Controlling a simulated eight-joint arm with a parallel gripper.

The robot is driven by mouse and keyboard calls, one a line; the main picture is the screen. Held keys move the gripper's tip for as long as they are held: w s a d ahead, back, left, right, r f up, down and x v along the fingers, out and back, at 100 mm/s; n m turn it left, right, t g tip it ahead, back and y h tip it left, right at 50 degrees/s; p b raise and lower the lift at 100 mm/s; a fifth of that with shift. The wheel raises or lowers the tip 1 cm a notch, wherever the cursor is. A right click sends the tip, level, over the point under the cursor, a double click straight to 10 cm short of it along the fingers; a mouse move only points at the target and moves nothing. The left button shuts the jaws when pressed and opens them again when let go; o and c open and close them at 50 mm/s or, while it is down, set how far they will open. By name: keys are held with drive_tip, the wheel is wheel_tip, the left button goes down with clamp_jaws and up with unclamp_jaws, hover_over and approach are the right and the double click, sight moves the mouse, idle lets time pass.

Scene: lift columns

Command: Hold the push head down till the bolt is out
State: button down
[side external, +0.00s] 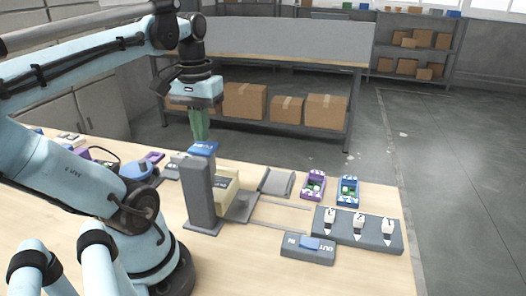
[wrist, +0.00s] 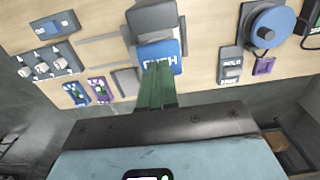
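The blue push head (side external: 203,148), marked PUSH in the wrist view (wrist: 168,57), sits on top of an upright grey column (side external: 201,195). My gripper (side external: 199,138) points down beside the head, its green fingers together with nothing seen between them. In the wrist view the fingertips (wrist: 158,66) overlap the near edge of the head. I cannot tell whether they touch it. A grey box with a blue slider (side external: 308,242) is marked IN and OUT. I cannot pick out the bolt for certain; a beige block (side external: 227,187) stands behind the column.
A panel with three white numbered levers (side external: 358,229) stands at the right. A purple box (side external: 314,185) and a blue box (side external: 347,191) lie behind it. A HOLD box (wrist: 231,65) and a blue round knob (wrist: 273,27) are on the other side.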

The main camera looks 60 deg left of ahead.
sight(203, 146)
drive_tip(key=shift+f, duration=2.15)
drive_tip(key=shift+r, duration=0.7)
idle(2.6)
drive_tip(key=shift+r, duration=4.05)
drive_tip(key=w+d+f+m+t, duration=0.7)
drive_tip(key=w+d+f+m, duration=0.2)
drive_tip(key=w+d+f, duration=0.3)
drive_tip(key=shift+d+f, duration=0.2)
drive_tip(key=shift+d, duration=0.5)
